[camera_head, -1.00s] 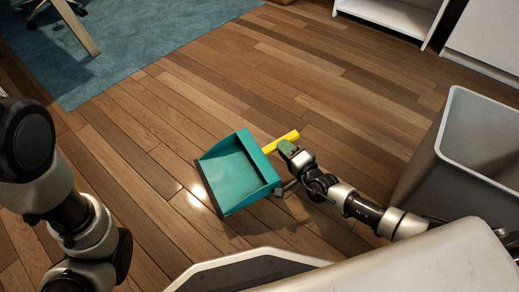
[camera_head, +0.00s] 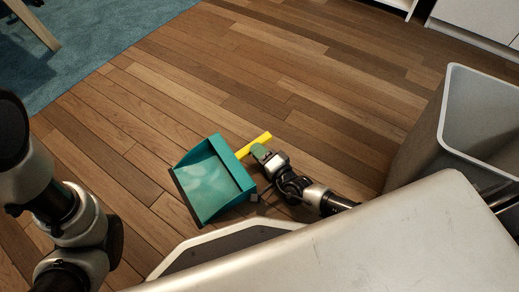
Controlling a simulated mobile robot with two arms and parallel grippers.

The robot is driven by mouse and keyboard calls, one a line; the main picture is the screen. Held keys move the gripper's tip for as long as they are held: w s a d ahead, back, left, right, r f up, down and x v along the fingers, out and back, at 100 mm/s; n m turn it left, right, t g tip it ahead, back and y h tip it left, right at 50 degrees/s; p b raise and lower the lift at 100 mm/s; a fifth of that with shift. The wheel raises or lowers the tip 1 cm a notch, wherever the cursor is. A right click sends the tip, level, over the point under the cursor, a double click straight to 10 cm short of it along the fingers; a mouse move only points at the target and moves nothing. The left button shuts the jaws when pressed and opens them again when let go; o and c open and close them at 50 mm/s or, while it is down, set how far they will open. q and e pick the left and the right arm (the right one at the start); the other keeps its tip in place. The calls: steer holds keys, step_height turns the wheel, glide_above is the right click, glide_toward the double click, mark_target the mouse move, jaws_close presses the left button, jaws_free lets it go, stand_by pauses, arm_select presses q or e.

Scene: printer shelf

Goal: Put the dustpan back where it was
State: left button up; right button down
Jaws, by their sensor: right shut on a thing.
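A teal dustpan (camera_head: 212,180) with a yellow handle (camera_head: 257,143) is held over the wooden floor, in the middle of the head view. Its tray opens toward the left. My right gripper (camera_head: 262,154) is shut on the dustpan near where the handle meets the tray; the fingertips are partly hidden. My left arm shows at the left edge, but its gripper is out of view.
A grey open bin (camera_head: 440,150) stands at the right. White cabinets (camera_head: 480,25) are at the top right. A blue rug (camera_head: 100,40) and a table leg (camera_head: 35,25) are at the top left. The wooden floor (camera_head: 300,80) between is clear.

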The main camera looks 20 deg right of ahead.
steer(key=c, duration=1)
jaws_free()
steer(key=shift+f, duration=0.1)
